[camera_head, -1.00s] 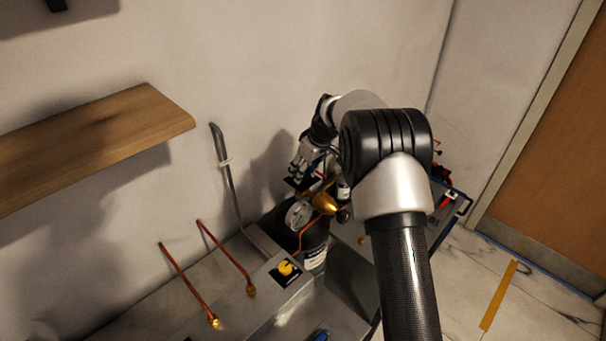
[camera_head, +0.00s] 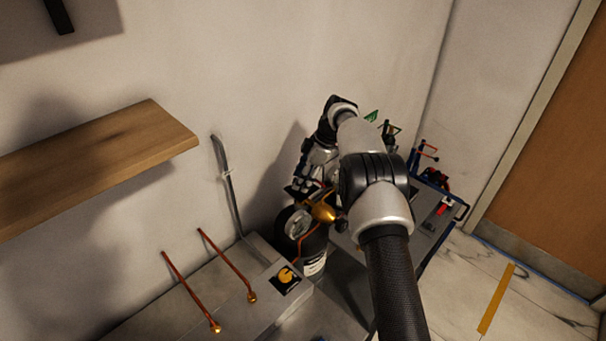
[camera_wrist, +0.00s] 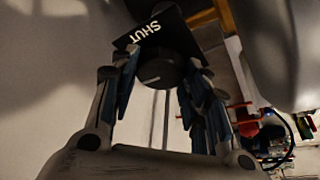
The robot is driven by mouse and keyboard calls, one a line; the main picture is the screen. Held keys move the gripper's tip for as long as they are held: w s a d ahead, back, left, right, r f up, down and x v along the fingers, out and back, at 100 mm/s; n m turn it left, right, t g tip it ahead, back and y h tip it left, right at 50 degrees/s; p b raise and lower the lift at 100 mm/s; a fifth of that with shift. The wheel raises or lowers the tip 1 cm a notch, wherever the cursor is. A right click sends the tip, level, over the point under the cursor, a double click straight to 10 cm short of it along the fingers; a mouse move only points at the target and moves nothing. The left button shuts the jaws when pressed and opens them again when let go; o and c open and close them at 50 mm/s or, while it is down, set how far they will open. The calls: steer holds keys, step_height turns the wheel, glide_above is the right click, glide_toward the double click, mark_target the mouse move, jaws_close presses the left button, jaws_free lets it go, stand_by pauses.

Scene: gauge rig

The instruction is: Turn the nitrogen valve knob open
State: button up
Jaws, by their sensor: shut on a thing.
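In the wrist view a round dark knob (camera_wrist: 158,72) with a short pale mark on its face sits between my fingers. A black plate (camera_wrist: 150,30) lettered SHUT is just behind it. My gripper (camera_wrist: 160,98) is shut on the knob, with a finger against each side. In the head view my gripper (camera_head: 303,188) is close above a brass regulator body (camera_head: 324,210) and a round gauge (camera_head: 298,222) on a dark cylinder (camera_head: 314,248). The knob is hidden there by my gripper.
A yellow knob (camera_head: 286,276) on a dark plate and two copper tubes (camera_head: 190,290) are on the grey bench (camera_head: 262,305). A wooden shelf (camera_head: 100,160) juts from the left wall. A cart (camera_head: 430,215) with tools stands at right. Open floor (camera_head: 480,270) lies before the door.

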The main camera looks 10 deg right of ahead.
stand_by(0.4)
steer(key=o, duration=1.1)
steer(key=shift+c, duration=0.2)
steer(key=v, duration=0.7)
steer(key=shift+r, duration=0.2)
steer(key=shift+d, duration=0.1)
